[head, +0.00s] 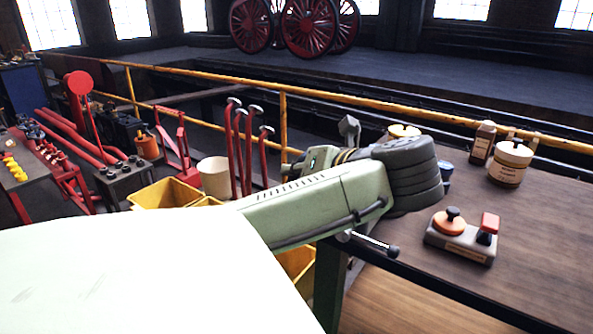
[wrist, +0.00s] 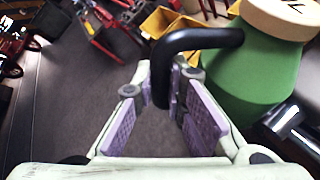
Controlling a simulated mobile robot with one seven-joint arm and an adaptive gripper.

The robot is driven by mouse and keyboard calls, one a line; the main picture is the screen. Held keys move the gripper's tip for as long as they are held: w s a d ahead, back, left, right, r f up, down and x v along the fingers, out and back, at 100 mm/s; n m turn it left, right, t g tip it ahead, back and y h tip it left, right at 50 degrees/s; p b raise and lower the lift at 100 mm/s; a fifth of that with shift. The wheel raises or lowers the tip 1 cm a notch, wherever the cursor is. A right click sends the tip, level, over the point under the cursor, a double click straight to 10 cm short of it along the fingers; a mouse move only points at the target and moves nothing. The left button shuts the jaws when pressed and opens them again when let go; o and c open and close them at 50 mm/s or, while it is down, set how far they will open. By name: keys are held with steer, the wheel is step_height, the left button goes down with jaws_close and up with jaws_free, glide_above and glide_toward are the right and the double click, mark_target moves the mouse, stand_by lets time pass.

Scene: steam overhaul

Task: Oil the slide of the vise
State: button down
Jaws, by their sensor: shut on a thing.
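In the wrist view, a green can (wrist: 252,78) with a tan top has a curved black handle (wrist: 205,39). The handle's end hangs down between the purple pads of my gripper (wrist: 161,88), which is shut on it. The can's body is to the right of the fingers. A metal bar with dark ends (wrist: 279,121) shows at the right; it seems to be the vise's handle, which also shows at the bench edge in the head view (head: 370,243). The vise's body and slide are hidden. In the head view my arm hides most of my gripper and the can.
The wooden bench (head: 540,230) holds a small block with an orange disc and red knob (head: 463,237), a cream jar (head: 510,163) and a brown bottle (head: 482,143). Yellow bins (head: 165,192) and red levers (head: 240,148) stand left of the bench. A yellow railing (head: 350,104) runs behind.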

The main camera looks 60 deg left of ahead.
steer(key=shift+w+r+p, duration=0.1)
steer(key=shift+r+p, duration=0.35)
steer(key=shift+p, duration=0.05)
steer(key=shift+r+p, duration=0.25)
steer(key=shift+p, duration=0.25)
steer(key=shift+w, duration=0.1)
steer(key=shift+r, duration=0.1)
steer(key=shift+w+r+m+g, duration=0.2)
steer(key=shift+r+m+g, duration=0.2)
stand_by(0.4)
steer(key=shift+s+f, duration=0.15)
steer(key=shift+f, duration=0.2)
steer(key=shift+s+f+n+t+b, duration=0.25)
steer(key=shift+f+n+t+b, duration=0.15)
steer(key=shift+f+b, duration=0.3)
